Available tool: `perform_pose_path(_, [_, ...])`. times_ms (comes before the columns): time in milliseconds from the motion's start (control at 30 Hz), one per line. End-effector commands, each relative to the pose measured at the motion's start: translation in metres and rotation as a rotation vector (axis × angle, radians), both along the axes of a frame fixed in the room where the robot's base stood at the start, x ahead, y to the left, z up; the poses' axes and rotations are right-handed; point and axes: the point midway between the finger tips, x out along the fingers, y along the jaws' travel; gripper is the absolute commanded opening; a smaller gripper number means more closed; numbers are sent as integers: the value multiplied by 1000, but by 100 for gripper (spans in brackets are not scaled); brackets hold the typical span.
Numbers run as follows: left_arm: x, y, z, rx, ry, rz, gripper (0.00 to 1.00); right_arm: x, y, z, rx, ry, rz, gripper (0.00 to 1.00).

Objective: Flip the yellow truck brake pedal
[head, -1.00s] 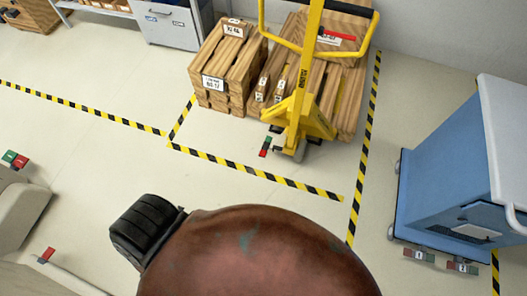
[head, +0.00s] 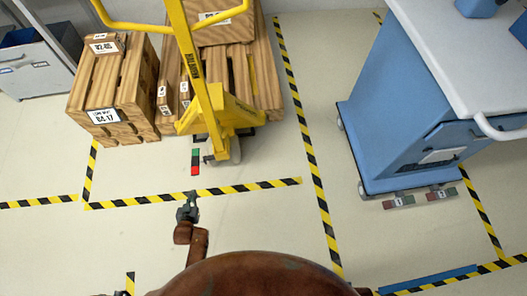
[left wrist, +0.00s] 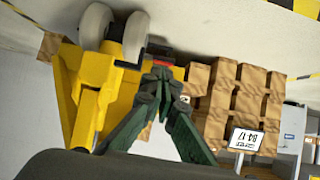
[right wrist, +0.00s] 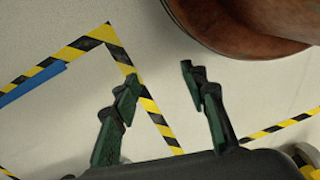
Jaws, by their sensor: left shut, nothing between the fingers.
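The yellow pallet truck (head: 215,110) stands at the upper left-centre of the head view, its forks at the crates. Its brake pedal (head: 195,161), green at the far end and red at the near end, sits low beside the wheel. My left gripper (head: 189,198) is shut and empty, a little nearer to me than the pedal. In the left wrist view the closed fingertips (left wrist: 160,72) overlap a red part of the pedal (left wrist: 162,63); I cannot tell whether they touch. My right gripper (right wrist: 160,74) is open and empty over bare floor; the head view does not show it.
Wooden crates (head: 115,85) stand beside and behind the truck. A blue cart (head: 410,140) with two small pedals (head: 398,202) stands at the right. Striped floor tape (head: 190,197) marks the bay. The floor between truck and cart is clear.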

Motion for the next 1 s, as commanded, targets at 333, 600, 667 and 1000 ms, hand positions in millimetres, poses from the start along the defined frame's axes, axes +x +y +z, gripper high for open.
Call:
perform_pose_path(333, [62, 24, 27, 17, -163, 60, 0, 1, 0, 55, 10, 19, -13, 40])
perform_pose_path(600, [63, 24, 31, 17, -169, 60, 0, 1, 0, 58, 9, 19, -13, 40])
perform_pose_path(667, [64, 24, 31, 17, -168, 60, 0, 1, 0, 58, 10, 18, -13, 40])
perform_pose_path(1000, [91, 31, 12, 18, -162, 61, 0, 25, 19, 35, 62, -76, -3, 40])
